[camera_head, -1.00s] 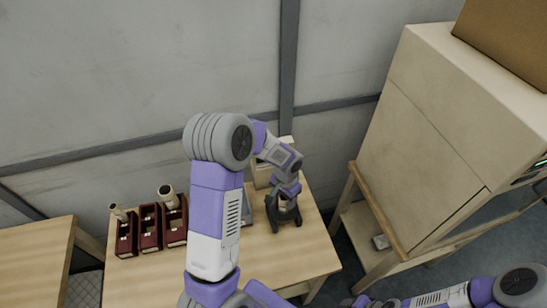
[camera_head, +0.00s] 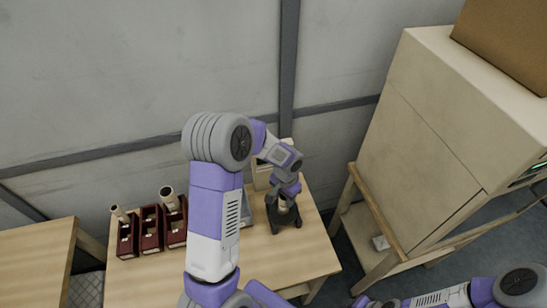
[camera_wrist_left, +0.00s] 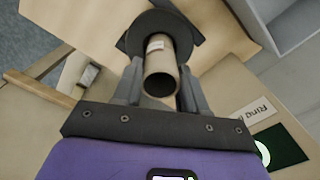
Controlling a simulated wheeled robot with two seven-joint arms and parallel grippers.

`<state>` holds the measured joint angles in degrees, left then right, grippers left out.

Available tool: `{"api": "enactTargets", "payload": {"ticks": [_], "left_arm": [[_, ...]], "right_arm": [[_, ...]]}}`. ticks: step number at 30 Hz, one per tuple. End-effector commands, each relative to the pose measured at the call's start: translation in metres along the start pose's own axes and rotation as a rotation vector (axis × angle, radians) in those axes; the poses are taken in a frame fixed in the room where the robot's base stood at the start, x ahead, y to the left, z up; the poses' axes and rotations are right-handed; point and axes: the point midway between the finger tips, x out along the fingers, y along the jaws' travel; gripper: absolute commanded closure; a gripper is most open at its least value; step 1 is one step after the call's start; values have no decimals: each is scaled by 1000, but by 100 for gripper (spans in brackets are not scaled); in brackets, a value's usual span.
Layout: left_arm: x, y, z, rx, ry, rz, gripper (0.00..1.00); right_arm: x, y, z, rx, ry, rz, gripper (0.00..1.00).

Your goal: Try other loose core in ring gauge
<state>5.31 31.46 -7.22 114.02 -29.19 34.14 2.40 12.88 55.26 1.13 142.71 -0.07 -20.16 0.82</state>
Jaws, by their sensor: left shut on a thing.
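My left gripper (camera_head: 283,203) is shut on a loose core (camera_wrist_left: 160,76), a tan cardboard tube with a small white label. In the left wrist view the core lies between the two dark fingers, its open near end facing the camera. Its far end meets the dark round ring gauge (camera_wrist_left: 131,43). I cannot tell how far it sits inside the ring. In the head view the dark gauge (camera_head: 288,222) stands on the table below the gripper. My right gripper is out of view; only part of that arm shows at the bottom right.
Several dark red holders (camera_head: 150,228) stand on the left of the wooden table (camera_head: 270,262), with pale cores (camera_head: 167,197) in some. A large beige cabinet (camera_head: 430,140) stands at right. The table front is clear.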

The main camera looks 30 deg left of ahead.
Motion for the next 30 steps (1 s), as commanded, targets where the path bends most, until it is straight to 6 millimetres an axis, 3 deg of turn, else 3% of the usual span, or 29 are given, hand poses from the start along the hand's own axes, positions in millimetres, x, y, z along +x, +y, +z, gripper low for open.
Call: {"api": "enactTargets", "payload": {"ticks": [30], "left_arm": [[-53, 0, 0, 0, 0, 0, 75]], "right_arm": [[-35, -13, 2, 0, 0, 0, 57]]}}
